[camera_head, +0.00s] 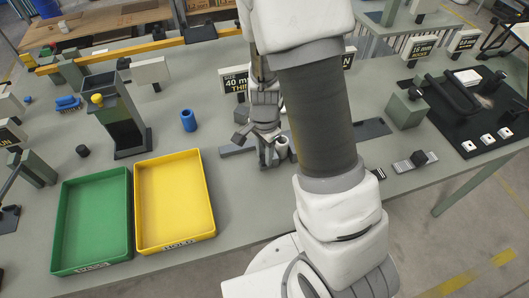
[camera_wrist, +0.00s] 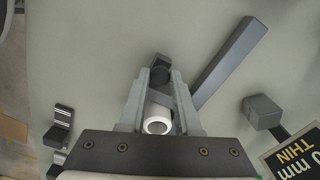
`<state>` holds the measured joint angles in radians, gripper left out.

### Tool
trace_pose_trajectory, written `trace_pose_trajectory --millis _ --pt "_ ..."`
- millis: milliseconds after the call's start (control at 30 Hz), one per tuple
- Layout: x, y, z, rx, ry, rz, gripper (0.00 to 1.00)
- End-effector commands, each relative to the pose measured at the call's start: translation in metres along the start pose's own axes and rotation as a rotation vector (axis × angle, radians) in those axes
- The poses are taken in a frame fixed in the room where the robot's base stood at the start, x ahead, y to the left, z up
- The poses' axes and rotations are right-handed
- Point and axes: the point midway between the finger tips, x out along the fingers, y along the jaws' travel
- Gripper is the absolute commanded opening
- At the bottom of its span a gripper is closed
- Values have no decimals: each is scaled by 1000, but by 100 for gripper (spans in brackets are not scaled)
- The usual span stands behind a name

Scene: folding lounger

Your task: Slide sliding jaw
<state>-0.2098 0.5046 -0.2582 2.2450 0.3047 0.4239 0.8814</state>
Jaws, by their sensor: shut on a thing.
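My gripper (camera_wrist: 163,80) points down at the bench, its two fingers close around a dark grey piece (camera_wrist: 160,64), which appears to be the sliding jaw. A long grey bar (camera_wrist: 230,62) runs diagonally from beside the fingers to the upper right in the wrist view. A white hollow cylinder (camera_wrist: 157,122) shows between the fingers, nearer the palm. In the head view my gripper (camera_head: 266,150) is low over the bench, left of my arm, and a grey bar end (camera_head: 232,150) sticks out to its left. The fingers and arm hide most of the jaw.
A sign reading 40 mm THIN (camera_head: 236,84) stands behind the gripper. A yellow tray (camera_head: 175,203), a green tray (camera_head: 92,222) and a blue cylinder (camera_head: 188,121) are to the left. A grey block (camera_wrist: 262,112) is right of the fingers. Bench between is clear.

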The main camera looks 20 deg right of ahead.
Motion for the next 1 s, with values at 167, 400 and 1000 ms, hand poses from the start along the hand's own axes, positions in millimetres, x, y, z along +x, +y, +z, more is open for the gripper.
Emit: trace_pose_trajectory --millis 167,400,1000 --pt "0 0 0 1 0 -1 0" --pt "-1 0 0 1 0 -1 0" --pt "-1 -19 42 1 1 -3 0"
